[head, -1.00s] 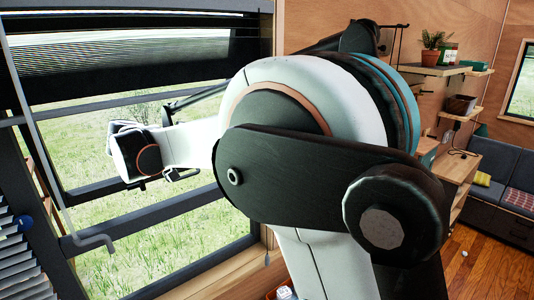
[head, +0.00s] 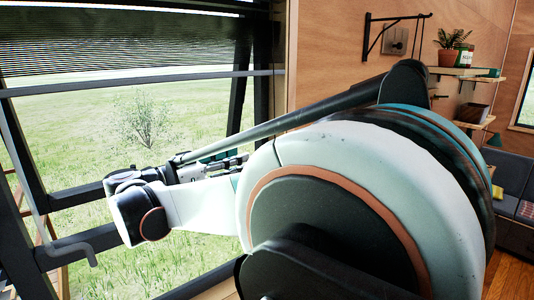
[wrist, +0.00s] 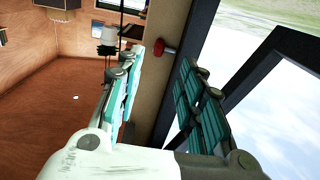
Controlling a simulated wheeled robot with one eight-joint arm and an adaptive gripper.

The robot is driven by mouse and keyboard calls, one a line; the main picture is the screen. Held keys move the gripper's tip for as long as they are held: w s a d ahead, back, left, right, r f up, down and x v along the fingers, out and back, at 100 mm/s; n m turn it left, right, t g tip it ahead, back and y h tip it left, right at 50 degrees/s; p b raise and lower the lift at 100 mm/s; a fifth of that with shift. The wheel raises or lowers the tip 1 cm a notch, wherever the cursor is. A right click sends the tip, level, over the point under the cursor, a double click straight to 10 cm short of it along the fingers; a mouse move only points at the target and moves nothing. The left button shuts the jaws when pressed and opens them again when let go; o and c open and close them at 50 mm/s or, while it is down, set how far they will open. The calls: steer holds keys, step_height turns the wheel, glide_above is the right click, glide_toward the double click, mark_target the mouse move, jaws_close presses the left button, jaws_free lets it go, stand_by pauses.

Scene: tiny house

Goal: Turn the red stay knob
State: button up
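The red stay knob (wrist: 164,48) is small and sits on the window frame's wooden side in the wrist view. It shows in the gap between the two fingers, near their tips. My gripper (wrist: 160,62) is open, with teal pads on both fingers and nothing between them that I can see held. I cannot tell how far the knob is from the tips. In the head view my gripper (head: 220,162) shows small and partly hidden behind my arm, in front of the window. The knob cannot be made out there.
A dark-framed window (head: 262,100) opens onto grass, with a blind (head: 130,40) across its top. A bent metal handle (head: 75,250) is at lower left. Shelves with a potted plant (head: 450,48) are on the right wall.

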steer(key=x, duration=1)
steer(key=shift+w+d+p, duration=0.25)
steer(key=shift+p, duration=0.15)
steer(key=shift+c, duration=0.2)
jaws_close()
